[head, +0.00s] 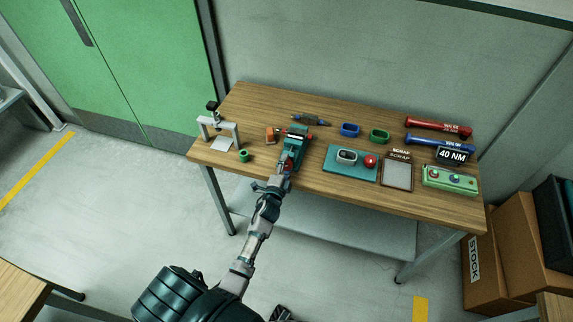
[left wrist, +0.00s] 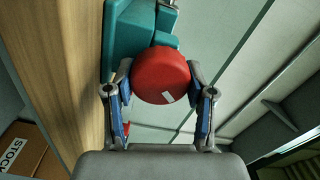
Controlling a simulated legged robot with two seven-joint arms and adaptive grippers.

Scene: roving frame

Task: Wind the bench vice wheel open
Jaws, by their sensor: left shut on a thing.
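The teal bench vice (head: 298,137) stands at the front edge of the wooden table, left of its middle. Its round red wheel (left wrist: 162,78) faces me, with a small white mark low on its face. My left gripper (head: 287,169) reaches the wheel from the front. In the left wrist view the fingers (left wrist: 161,88) sit on either side of the wheel, shut on it. The wheel is mostly hidden by the gripper in the head view. How far apart the vice jaws are is too small to tell.
Left of the vice are a small press (head: 221,130) and a green ring (head: 244,156). To the right are a teal mat (head: 338,171), a scrap tray (head: 397,176), a green control box (head: 450,181), and red (head: 438,126) and blue (head: 438,140) tools. Cardboard boxes (head: 502,235) stand right of the table.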

